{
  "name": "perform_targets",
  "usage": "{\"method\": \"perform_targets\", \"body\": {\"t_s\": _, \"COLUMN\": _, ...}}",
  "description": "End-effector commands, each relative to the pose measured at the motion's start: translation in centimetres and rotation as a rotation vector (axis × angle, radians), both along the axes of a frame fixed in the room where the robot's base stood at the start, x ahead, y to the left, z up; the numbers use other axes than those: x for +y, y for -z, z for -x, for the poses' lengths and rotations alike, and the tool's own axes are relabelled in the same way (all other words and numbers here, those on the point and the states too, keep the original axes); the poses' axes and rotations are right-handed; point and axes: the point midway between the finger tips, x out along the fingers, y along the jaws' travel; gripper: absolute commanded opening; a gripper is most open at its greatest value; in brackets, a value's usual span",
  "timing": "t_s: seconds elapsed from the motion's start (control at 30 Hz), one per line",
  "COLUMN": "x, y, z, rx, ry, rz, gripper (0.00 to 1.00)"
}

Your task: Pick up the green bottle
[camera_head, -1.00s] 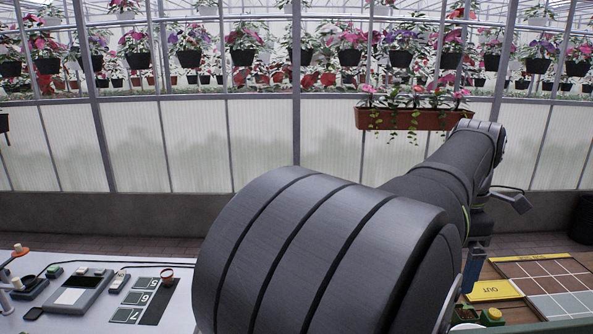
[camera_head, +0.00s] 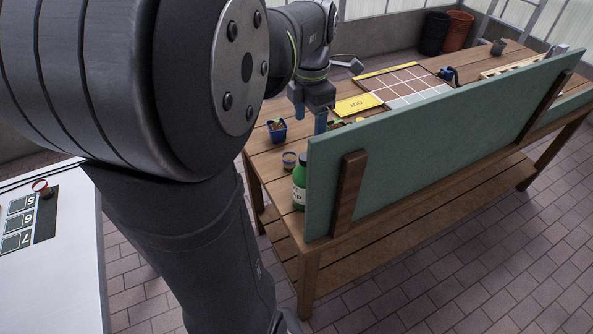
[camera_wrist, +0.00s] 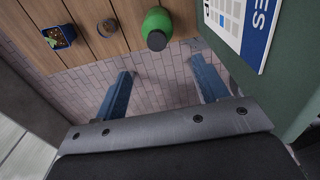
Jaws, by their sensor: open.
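The green bottle (camera_head: 299,192) has a white label and stands upright at the near left corner of the wooden table, beside the green panel. In the wrist view the green bottle (camera_wrist: 157,20) is seen from above with its dark cap, ahead of and between my two blue fingers, apart from them. My gripper (camera_wrist: 161,67) is open and empty there. In the head view my gripper (camera_head: 310,118) is above the table, behind the bottle; the panel hides part of the bottle.
A blue pot with a seedling (camera_head: 277,130) and a small round pot (camera_head: 289,160) stand near the bottle. The tall green panel (camera_head: 430,150) runs along the table's near edge. A yellow sign (camera_head: 357,104) and a tiled tray (camera_head: 405,84) lie farther back on the table (camera_head: 262,158).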

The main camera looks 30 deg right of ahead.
Motion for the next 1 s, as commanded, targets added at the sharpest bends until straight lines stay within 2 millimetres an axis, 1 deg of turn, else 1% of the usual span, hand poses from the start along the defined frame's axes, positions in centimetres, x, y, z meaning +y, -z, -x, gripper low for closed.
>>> {"method": "perform_targets", "body": {"t_s": 0.03, "x": 0.1, "y": 1.3, "z": 0.1, "rx": 0.004, "ry": 0.0, "rz": -0.004, "gripper": 0.67}}
{"method": "perform_targets", "body": {"t_s": 0.1, "x": 0.1, "y": 2.8, "z": 0.0, "rx": 0.004, "ry": 0.0, "rz": -0.004, "gripper": 0.67}}
{"method": "perform_targets", "body": {"t_s": 0.2, "x": 0.1, "y": 4.9, "z": 0.0, "rx": 0.004, "ry": 0.0, "rz": -0.003, "gripper": 0.67}}
{"method": "perform_targets", "body": {"t_s": 0.3, "x": 0.0, "y": 6.5, "z": 0.0, "rx": 0.003, "ry": 0.0, "rz": -0.002, "gripper": 0.67}}
{"method": "perform_targets", "body": {"t_s": 0.4, "x": 0.0, "y": 7.6, "z": 0.0, "rx": 0.002, "ry": 0.0, "rz": -0.002, "gripper": 0.67}}
{"method": "perform_targets", "body": {"t_s": 0.57, "x": 0.1, "y": 8.4, "z": -0.1, "rx": 0.001, "ry": -0.001, "rz": -0.001, "gripper": 0.67}}
{"method": "perform_targets", "body": {"t_s": 0.83, "x": 0.2, "y": 12.3, "z": -0.6, "rx": 0.003, "ry": -0.001, "rz": -0.002, "gripper": 0.67}}
{"method": "perform_targets", "body": {"t_s": 0.9, "x": 0.1, "y": 12.9, "z": -0.6, "rx": 0.001, "ry": 0.0, "rz": 0.0, "gripper": 0.67}}
{"method": "perform_targets", "body": {"t_s": 1.0, "x": 0.1, "y": 13.2, "z": -0.6, "rx": 0.001, "ry": 0.0, "rz": 0.0, "gripper": 0.67}}
